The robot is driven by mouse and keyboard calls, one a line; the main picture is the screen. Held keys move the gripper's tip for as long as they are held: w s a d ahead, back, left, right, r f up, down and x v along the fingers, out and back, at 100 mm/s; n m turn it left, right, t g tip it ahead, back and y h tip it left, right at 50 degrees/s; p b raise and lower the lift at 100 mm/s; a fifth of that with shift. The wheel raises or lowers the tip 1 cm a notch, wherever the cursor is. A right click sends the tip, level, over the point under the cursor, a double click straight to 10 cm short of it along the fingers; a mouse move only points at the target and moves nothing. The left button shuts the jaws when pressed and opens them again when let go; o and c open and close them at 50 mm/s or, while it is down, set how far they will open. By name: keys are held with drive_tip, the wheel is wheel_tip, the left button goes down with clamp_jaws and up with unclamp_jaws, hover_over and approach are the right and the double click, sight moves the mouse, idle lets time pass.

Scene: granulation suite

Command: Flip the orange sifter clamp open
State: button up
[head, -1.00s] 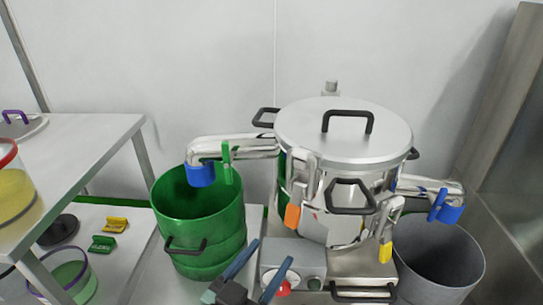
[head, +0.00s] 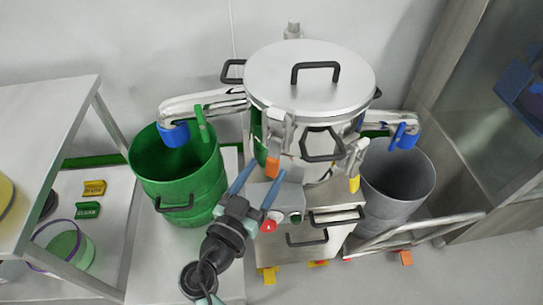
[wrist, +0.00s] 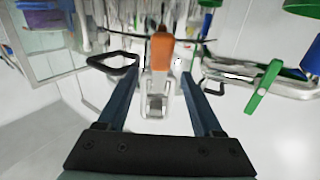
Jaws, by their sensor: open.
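The orange-handled clamp (head: 272,166) is on the front left of the steel sifter (head: 335,85), with its handle hanging down below a metal latch. My gripper (head: 267,172) is open, with its two blue fingers pointing up toward the clamp. In the wrist view, the orange handle (wrist: 162,50) and its metal latch show between and beyond the fingers of my gripper (wrist: 160,76). The fingers hold nothing. I cannot tell the exact gap to the handle.
A green bin (head: 185,185) stands left of the sifter and a grey bin (head: 395,190) right of it. A yellow-handled clamp (head: 354,183) is on the front right. A grey control box (head: 285,195) with a red button sits below the orange clamp. A steel table (head: 50,140) is at left.

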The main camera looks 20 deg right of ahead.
sight(271, 162)
drive_tip(key=shift+x, duration=2.1)
clamp_jaws()
